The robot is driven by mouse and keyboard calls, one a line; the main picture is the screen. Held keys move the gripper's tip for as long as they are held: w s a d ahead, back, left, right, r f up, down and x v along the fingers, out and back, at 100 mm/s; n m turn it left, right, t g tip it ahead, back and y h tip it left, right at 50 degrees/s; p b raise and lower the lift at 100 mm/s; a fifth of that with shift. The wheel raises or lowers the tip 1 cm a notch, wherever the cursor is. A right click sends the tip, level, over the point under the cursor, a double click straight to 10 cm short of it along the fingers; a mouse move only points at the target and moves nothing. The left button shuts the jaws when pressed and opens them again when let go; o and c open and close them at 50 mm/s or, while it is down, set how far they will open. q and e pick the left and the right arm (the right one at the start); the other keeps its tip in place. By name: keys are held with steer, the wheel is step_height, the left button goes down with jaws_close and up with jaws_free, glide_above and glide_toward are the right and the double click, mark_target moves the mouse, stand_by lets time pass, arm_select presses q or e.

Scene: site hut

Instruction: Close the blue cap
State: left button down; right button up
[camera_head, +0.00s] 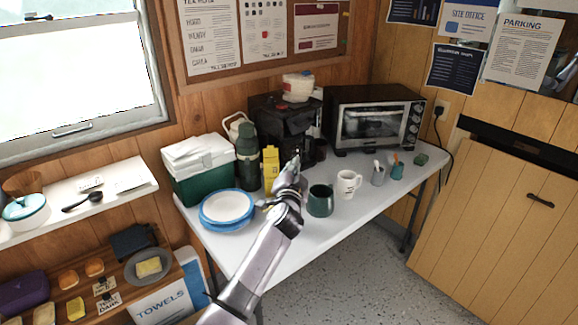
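A yellow carton (270,169) stands upright on the white table beside a dark green flask (247,158). My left gripper (283,178) is above the table, in front of the coffee machine, between the carton and a dark green mug (320,201) in the picture. Its fingers overlap, so I cannot tell whether they are open or shut. My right gripper is not in view.
A shelf with a teal-lidded pot (24,208) is at left. The table's front strip is clear.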

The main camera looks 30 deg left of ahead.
arm_select(q)
steer(key=m, duration=0.1)
steer(key=f+m, duration=0.1)
steer(key=d+f+m, duration=0.1)
steer(key=shift+w+m+b, duration=0.25)
steer(key=shift+m+b, duration=0.05)
steer(key=shift+w+d+f+m, duration=0.1)
steer(key=shift+d+f+m, duration=0.1)
steer(key=shift+f+m, duration=0.5)
steer(key=shift+d+f+m, duration=0.15)
steer(key=shift+f+m, duration=0.1)
steer(key=shift+m, duration=0.75)
steer(key=c, duration=1.8)
jaws_free()
steer(key=shift+c, duration=0.2)
steer(key=v, duration=1.2)
